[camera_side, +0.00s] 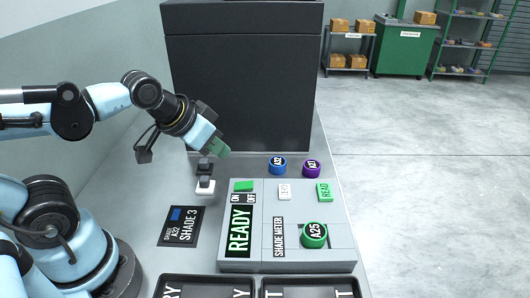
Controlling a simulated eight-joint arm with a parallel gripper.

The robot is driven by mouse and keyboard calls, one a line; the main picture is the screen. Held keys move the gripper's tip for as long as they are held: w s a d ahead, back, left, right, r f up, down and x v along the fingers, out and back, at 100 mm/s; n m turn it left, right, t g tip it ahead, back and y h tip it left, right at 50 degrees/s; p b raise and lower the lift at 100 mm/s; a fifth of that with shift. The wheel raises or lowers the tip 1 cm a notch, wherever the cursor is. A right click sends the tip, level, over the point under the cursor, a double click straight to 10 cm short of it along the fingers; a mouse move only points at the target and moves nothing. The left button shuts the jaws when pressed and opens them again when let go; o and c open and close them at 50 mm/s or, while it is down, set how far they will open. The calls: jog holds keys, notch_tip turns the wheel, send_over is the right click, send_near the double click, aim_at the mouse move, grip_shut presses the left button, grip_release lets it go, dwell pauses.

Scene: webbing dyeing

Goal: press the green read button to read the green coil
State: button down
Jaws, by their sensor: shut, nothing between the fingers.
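The shade meter (270,262) is a grey box on the bench. The green read button (325,192) is at its back right corner, labelled READ. The green coil (314,235), marked A25, sits upright on the meter in front of that button. A black display (239,231) on the meter shows READY. My gripper (222,152) is shut and empty, with a greenish tip. It is in the air behind and to the left of the meter, well apart from the read button and the coil.
A white button (285,191) and a green ON/OFF switch (243,186) are left of the read button. Blue (278,165) and purple (312,168) coils stand behind the meter. A SHADE 3 card (181,227) lies left; dark trays (205,279) are in front.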

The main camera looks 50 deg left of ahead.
jog(key=w+d+r+m, duration=0.2)
jog(key=w+d+m, duration=0.35)
jog(key=w, duration=0.25)
jog(key=m+t+h, duration=0.1)
jog(key=m+t, duration=0.1)
jog(key=m, duration=0.3)
send_over(323, 192)
jog(key=shift+s+f, duration=0.1)
jog(key=shift+f, duration=0.1)
jog(key=shift+f, duration=4.4)
jog(key=shift+f, duration=0.15)
jog(key=shift+f, duration=0.3)
jog(key=shift+f, duration=0.45)
jog(key=shift+r, duration=0.9)
